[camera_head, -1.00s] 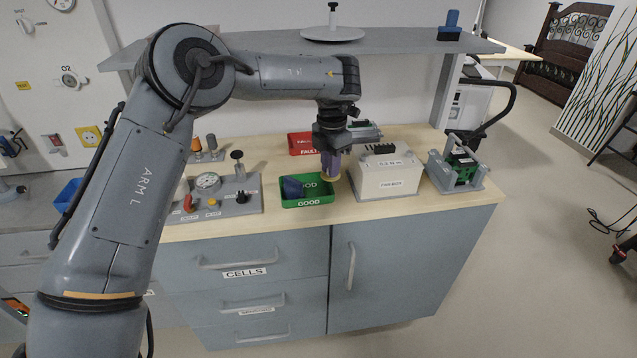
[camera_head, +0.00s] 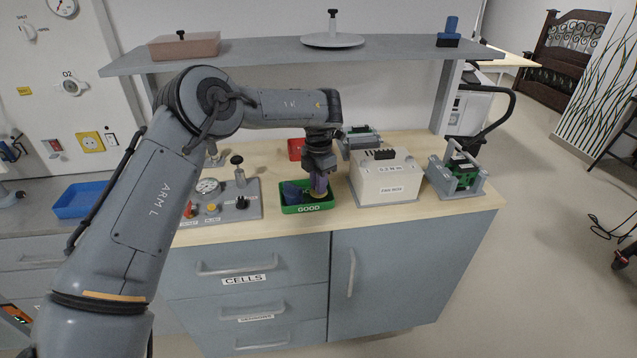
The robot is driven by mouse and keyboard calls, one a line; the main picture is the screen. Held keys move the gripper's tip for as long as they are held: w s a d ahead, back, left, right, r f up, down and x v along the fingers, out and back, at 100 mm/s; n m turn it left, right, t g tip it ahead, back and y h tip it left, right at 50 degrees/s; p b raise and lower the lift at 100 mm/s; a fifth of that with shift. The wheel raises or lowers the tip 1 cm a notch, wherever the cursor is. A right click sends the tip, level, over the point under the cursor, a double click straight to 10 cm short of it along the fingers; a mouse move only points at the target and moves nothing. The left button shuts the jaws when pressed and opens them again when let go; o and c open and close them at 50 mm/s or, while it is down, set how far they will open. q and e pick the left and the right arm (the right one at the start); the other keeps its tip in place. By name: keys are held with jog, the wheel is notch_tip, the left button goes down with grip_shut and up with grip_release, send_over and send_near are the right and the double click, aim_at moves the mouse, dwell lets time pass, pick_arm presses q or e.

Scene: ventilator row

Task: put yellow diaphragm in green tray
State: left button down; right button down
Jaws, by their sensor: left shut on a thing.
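The green tray (camera_head: 306,209), labelled GOOD, stands near the front edge of the worktop. A dark blue piece (camera_head: 291,193) is in its left part. My left gripper (camera_head: 319,186) points down over the right part of the tray, shut on the yellow diaphragm (camera_head: 318,195). Only a small yellowish edge of the diaphragm shows below the fingers. I cannot tell whether it touches the tray floor. My right gripper is not in view.
A white box (camera_head: 384,183) stands close right of the tray. A grey panel (camera_head: 225,210) with a gauge and knobs is on its left. A red tray (camera_head: 296,148) is behind, partly hidden by my arm. A shelf (camera_head: 390,47) spans above.

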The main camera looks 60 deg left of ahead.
pick_arm(q)
jog(key=shift+f, duration=0.55)
jog(key=c, duration=1.1)
grip_release()
